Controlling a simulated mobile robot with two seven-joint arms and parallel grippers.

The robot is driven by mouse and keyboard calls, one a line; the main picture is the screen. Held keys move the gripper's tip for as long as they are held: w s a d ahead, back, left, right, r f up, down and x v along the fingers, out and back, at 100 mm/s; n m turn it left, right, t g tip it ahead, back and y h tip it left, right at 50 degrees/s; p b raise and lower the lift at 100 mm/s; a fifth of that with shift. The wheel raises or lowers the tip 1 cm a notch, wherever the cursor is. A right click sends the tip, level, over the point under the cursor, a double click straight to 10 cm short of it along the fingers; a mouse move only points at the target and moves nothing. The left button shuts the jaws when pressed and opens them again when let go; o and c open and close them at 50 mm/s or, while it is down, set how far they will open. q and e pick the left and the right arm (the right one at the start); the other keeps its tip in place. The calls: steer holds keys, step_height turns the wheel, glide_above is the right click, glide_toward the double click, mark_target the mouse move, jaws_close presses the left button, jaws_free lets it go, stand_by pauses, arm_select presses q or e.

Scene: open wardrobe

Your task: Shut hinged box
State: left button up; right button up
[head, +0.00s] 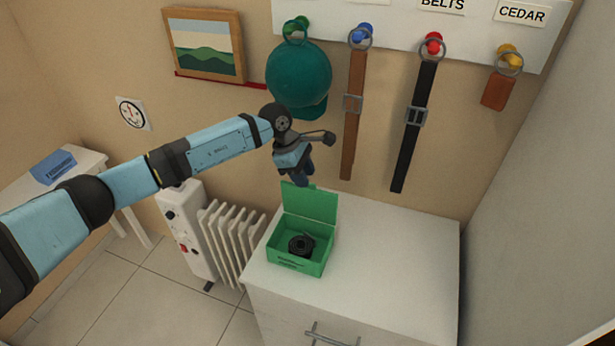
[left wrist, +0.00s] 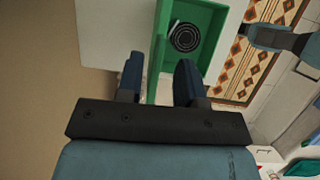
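The green hinged box (head: 318,264) stands on the white cabinet with its lid (head: 310,203) raised about upright at the back. A dark coiled item (head: 301,245) lies inside. My left gripper (head: 303,181) is above and beside the lid's top edge. In the left wrist view its two dark blue fingers (left wrist: 158,80) are apart with nothing held. The box (left wrist: 213,22) shows beyond them, with the lid seen nearly edge-on. I cannot tell whether a finger touches the lid. Part of what looks like my right arm shows at the upper right there; its fingers are unclear.
The white cabinet top (head: 400,262) is clear right of the box. A teal cap (head: 298,75), a brown belt (head: 353,115) and a black belt (head: 413,125) hang on the wall above. A white radiator (head: 232,240) stands left of the cabinet.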

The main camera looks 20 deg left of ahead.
mark_target(309, 201)
arm_select(q)
steer(key=shift+x, duration=1.2)
jaws_close()
steer(key=shift+f, duration=0.1)
